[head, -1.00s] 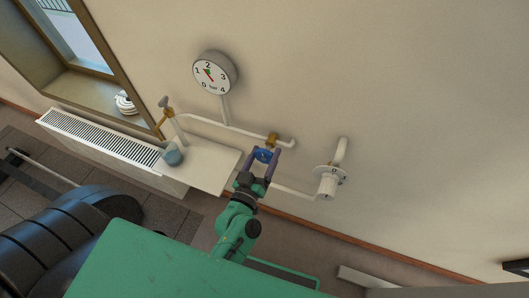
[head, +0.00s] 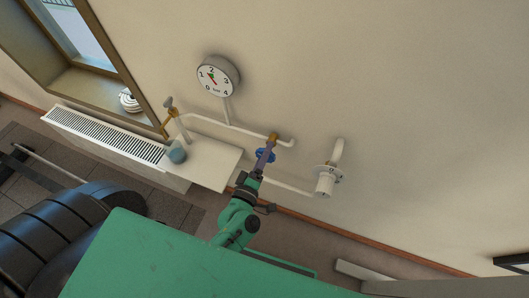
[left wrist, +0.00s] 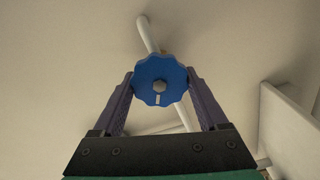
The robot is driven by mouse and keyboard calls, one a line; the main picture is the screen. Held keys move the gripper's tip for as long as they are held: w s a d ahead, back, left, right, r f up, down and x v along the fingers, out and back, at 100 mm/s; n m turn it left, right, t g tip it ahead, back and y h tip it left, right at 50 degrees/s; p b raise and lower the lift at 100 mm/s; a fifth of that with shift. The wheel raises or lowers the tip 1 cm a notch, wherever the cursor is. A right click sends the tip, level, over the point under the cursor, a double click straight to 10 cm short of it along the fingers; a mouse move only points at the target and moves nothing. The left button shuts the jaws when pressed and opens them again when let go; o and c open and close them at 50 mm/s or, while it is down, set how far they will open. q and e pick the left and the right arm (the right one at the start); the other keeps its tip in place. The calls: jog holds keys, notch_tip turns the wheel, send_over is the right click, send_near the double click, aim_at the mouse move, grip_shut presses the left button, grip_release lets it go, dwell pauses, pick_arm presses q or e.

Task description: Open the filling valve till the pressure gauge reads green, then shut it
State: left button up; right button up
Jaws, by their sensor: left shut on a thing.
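The blue filling valve handwheel (head: 263,155) sits on the white pipe below a brass fitting (head: 273,138). My left gripper (head: 266,154) is shut on its rim; in the left wrist view the blue wheel (left wrist: 160,80) is between the purple fingers, its white mark near the bottom. The round pressure gauge (head: 218,76) on the wall is marked 0 to 4 bar. Its red needle points up and left, between 1 and 2, close to a small green mark; I cannot tell if they overlap. My right gripper is not in view.
A white shelf (head: 212,165) holds a bluish jar (head: 177,152) beside a brass tap (head: 169,108). A radiator (head: 103,135) is under the window. The wall to the right is mostly clear.

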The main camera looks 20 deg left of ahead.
pick_arm(q)
jog(key=shift+n, duration=0.8)
jog(key=o, duration=1.3)
jog(key=s, duration=0.5)
jog(key=s+b, duration=0.1)
jog(key=s, duration=0.3)
jog(key=s+a, duration=0.1)
jog(key=s, duration=0.4)
jog(key=shift+s+b, duration=0.3)
